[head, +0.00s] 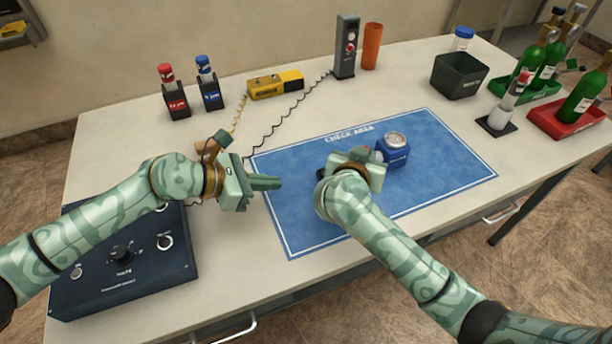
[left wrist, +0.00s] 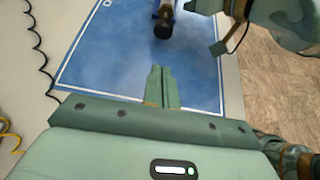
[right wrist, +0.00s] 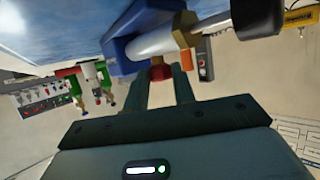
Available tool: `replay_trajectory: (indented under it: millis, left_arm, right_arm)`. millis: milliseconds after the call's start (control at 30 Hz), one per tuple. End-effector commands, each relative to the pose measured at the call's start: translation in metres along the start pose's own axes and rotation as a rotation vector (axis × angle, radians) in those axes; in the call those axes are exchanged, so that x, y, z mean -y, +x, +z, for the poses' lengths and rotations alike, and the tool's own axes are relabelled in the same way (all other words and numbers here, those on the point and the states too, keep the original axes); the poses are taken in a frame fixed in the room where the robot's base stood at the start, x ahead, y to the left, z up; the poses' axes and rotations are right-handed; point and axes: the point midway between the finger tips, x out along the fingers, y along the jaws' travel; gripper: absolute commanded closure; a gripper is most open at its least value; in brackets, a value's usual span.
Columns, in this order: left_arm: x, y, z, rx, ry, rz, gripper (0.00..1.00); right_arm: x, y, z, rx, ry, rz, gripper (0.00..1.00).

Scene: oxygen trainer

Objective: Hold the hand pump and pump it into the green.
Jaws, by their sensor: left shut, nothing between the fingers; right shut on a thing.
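The hand pump is a blue body (head: 394,156) with a round gauge on top, on the blue check-area mat (head: 285,215). In the right wrist view, its blue body (right wrist: 120,55), pale barrel and black knob (right wrist: 258,14) show close in front of my fingers. The black knob also shows in the left wrist view (left wrist: 162,28). My right gripper (right wrist: 166,82) is shut on the pump near a small red part; the exact contact is partly hidden. My left gripper (head: 280,183) is shut and empty over the mat's left edge, apart from the pump.
A dark control box (head: 125,265) with knobs sits at the front left. Red and blue bottles (head: 174,98), a yellow meter (head: 275,85) with coiled cords and a grey upright unit (head: 347,48) stand behind. A dark bin (head: 461,75) and bottle trays (head: 566,122) are at right.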

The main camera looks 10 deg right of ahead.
Motion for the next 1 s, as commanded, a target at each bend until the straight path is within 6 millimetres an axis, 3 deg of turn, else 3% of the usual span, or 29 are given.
replay_trajectory:
  millis: [200,400,1000]
  left_arm:
    - [0.001,0.048,0.000,0.000,-0.001,-0.001,1.00]
    - [0.000,0.075,0.013,0.000,0.002,0.000,1.00]
    - [0.000,0.091,0.023,0.001,0.001,0.000,1.00]
  right_arm:
    - [0.000,0.000,0.000,0.000,0.001,0.000,1.00]
    - [0.000,0.000,0.000,0.000,0.001,0.000,1.00]
    - [0.000,0.000,0.000,0.000,0.001,0.000,1.00]
